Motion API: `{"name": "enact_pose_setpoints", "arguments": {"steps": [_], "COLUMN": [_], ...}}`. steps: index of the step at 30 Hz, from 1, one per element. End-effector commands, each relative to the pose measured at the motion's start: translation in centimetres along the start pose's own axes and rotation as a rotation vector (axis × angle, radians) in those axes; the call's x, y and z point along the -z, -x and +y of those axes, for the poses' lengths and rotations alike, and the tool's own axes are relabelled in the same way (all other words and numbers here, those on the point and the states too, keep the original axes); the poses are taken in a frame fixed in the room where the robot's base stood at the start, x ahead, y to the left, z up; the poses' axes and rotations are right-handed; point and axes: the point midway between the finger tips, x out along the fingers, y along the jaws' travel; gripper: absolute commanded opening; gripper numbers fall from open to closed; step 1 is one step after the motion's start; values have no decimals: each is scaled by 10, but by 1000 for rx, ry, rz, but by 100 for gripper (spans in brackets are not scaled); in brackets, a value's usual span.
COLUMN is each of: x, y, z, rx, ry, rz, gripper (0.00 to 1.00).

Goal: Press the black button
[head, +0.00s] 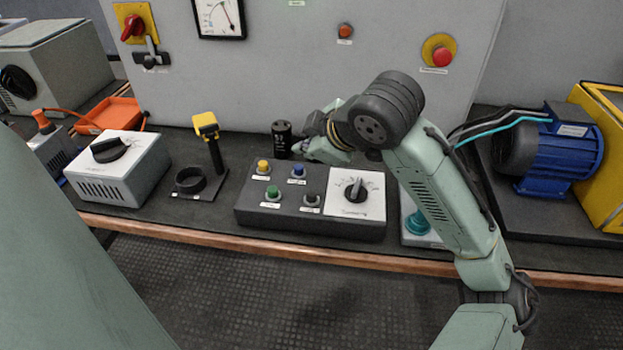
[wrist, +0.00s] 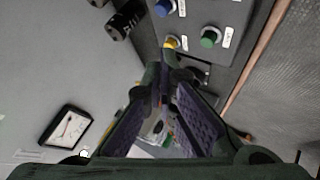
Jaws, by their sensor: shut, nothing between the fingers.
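The black button (head: 311,199) is at the front right of a group of coloured buttons on a dark control box (head: 300,228). Beside it are a green button (head: 273,193), a blue button (head: 298,171) and a yellow button (head: 262,165). My gripper (head: 308,143) is above and behind the box's back edge, apart from the black button. In the wrist view its fingers (wrist: 160,75) meet at the tips, shut and empty. The yellow and green buttons show just beyond them; the black button is not visible there.
A white plate with a black rotary knob (head: 355,190) is right of the buttons. A dark cylinder (head: 281,139) stands behind the box, close to my gripper. A yellow-handled tool (head: 207,126) stands at left. The grey cabinet (head: 280,80) rises behind; a blue motor (head: 560,150) is at right.

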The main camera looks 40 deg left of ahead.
Motion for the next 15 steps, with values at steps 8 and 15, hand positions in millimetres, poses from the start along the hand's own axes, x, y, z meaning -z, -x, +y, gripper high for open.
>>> {"name": "enact_pose_setpoints", "arguments": {"steps": [8,15], "x": [-18,-35], "y": [-25,-49], "z": [-18,-35], "rx": [0,0], "ry": [0,-1], "rz": [0,1], "gripper": [0,0]}}
